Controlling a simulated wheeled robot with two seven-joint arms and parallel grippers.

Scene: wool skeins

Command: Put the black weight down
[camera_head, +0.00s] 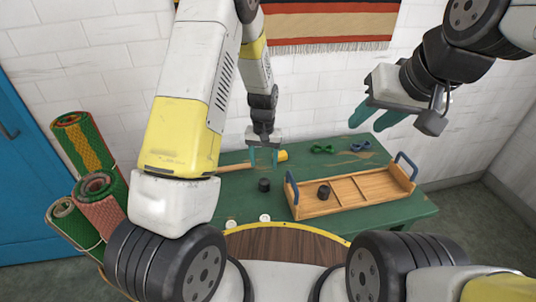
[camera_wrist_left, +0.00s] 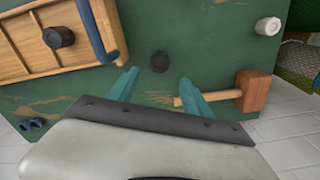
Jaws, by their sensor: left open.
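A short black cylindrical weight (camera_head: 264,185) stands on the green table, left of the wooden tray. In the left wrist view the weight (camera_wrist_left: 160,62) appears just beyond the fingertips, between their lines and apart from them. A second, similar dark cylinder (camera_head: 324,191) stands in the left compartment of the tray (camera_head: 357,207); it also shows in the left wrist view (camera_wrist_left: 58,36). My left gripper (camera_head: 263,160) is open and empty over the table, behind the weight in the head view. My right gripper (camera_head: 376,118) is open and empty, raised above the table's back right.
A mallet (camera_wrist_left: 252,90) lies beside the left gripper. Two small white pieces (camera_head: 265,218) are at the table's front edge. A green bow-like item (camera_head: 322,149) and a blue one (camera_head: 361,146) lie at the back. Rolled rugs (camera_head: 84,143) stand at left. The tray has blue handles.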

